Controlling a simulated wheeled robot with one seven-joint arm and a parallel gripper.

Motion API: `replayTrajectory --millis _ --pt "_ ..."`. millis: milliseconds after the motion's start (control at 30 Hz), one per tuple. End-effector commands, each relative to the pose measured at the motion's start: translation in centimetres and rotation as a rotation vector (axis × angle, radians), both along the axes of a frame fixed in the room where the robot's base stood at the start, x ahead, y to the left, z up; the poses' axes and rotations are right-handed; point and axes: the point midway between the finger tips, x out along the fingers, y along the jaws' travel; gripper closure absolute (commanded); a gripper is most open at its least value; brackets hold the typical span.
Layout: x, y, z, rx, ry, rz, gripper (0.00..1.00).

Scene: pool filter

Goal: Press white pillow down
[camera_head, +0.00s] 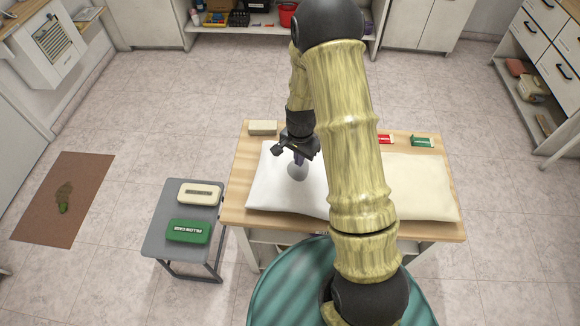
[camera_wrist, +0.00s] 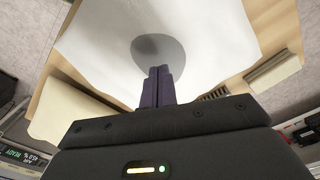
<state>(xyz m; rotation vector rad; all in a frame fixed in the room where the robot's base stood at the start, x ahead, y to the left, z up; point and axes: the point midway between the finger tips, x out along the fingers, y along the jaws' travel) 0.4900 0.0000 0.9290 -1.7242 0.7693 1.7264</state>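The white pillow (camera_head: 268,190) lies flat on the left part of the wooden table. It also fills much of the upper wrist view (camera_wrist: 215,40). My gripper (camera_head: 299,158) is over the pillow's upper middle. In the wrist view its two purple fingers (camera_wrist: 157,72) are side by side and closed, with nothing seen between them. A round grey patch (camera_head: 298,172) shows on the pillow at the fingertips; it also shows in the wrist view (camera_wrist: 160,47). I cannot tell whether it is a dent or a shadow, or whether the fingertips touch the pillow. My arm hides the pillow's right edge.
A cream pillow (camera_head: 425,187) lies on the right of the table (camera_head: 232,205). A beige block (camera_head: 262,128), a red box (camera_head: 386,139) and a green box (camera_head: 422,141) line its back edge. A grey stool (camera_head: 160,228) holds a beige case (camera_head: 200,193) and a green case (camera_head: 188,231).

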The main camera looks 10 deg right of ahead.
Motion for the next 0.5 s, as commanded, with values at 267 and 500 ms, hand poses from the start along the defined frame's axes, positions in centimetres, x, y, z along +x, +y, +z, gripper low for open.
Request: replayTrajectory --millis 267,500 --pt "0.0 0.0 2.6 0.000 -0.001 0.001 1.00" --pt "0.0 0.0 4.2 0.001 -0.001 0.000 1.00"
